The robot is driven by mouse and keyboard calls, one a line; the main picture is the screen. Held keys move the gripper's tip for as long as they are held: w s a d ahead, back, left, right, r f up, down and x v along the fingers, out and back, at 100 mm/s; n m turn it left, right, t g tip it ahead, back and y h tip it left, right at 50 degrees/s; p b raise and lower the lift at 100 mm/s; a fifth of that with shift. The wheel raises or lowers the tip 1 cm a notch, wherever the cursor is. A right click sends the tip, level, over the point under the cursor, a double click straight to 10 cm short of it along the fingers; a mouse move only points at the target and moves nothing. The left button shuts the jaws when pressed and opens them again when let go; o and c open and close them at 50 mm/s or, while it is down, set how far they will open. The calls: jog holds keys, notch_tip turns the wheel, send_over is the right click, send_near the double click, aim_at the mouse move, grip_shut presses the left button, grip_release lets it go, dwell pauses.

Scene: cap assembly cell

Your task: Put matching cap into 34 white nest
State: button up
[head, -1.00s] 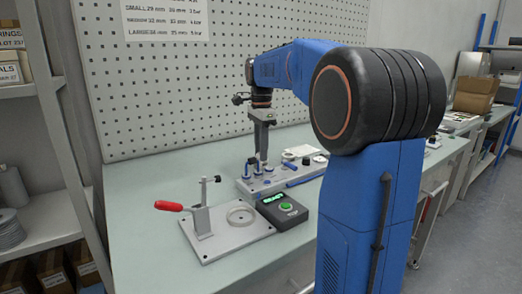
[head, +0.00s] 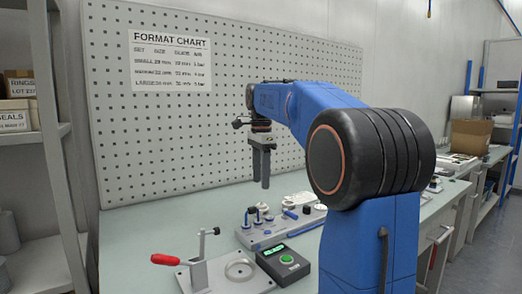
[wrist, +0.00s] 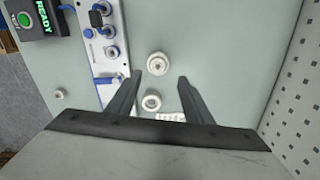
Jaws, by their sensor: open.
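My gripper (head: 261,182) is open and empty, pointing down above the bench behind the grey rack. In the wrist view, its fingers (wrist: 159,77) straddle a round white cap-like part (wrist: 158,63), which lies farther down on the bench top. A second white ring-like part (wrist: 152,100) lies beside it, also between the fingers in the picture. A small pale round part (wrist: 60,94) lies apart, on the other side of the rack. A round pale nest (head: 240,268) sits in a grey clamp plate at the front. No size number is readable on parts or nest.
The grey rack (wrist: 88,51) carries blue-handled and black pieces. A black box with a green button (head: 286,259) stands next to the clamp plate. The clamp has an upright post and red handle (head: 165,259). A pegboard (head: 230,75) rises behind the bench.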

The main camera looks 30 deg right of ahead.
notch_tip(320, 180, up, 10)
dwell(0.4)
jog(key=shift+s+f, duration=0.1)
jog(key=shift+f, duration=0.05)
